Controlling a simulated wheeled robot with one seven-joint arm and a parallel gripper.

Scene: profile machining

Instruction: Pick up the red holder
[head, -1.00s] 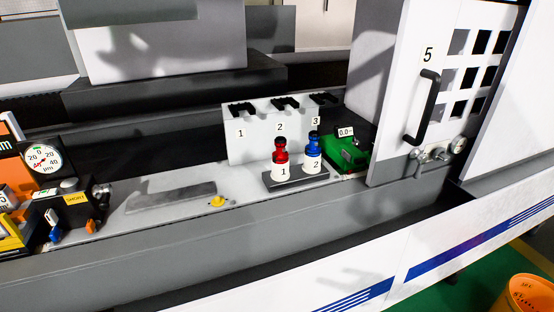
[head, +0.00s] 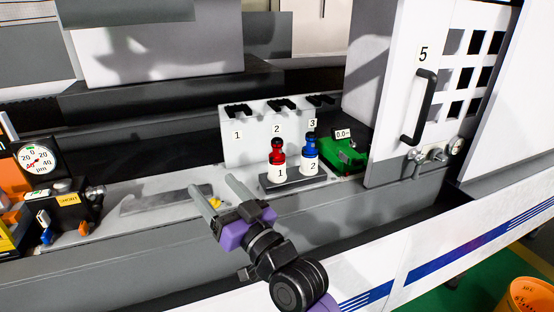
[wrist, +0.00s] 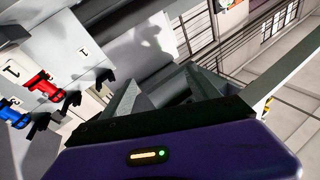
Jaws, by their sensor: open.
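The red holder (head: 277,152) stands upright on a dark base plate (head: 293,183), with a white lower part marked 1. In the wrist view the red holder (wrist: 43,86) shows at the left edge area, tilted by the camera angle. The blue holder (head: 310,150), marked 2, stands just right of it; it also shows in the wrist view (wrist: 14,113). My gripper (head: 212,188) is open and empty, left of the red holder and apart from it, with its fingers pointing up and left in the head view.
A white rack (head: 250,150) with black forks numbered 1 to 3 stands behind the holders. A green device (head: 345,153) sits to their right. A yellow knob (head: 214,202) lies behind my fingers. A machine door with a black handle (head: 420,107) is at right.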

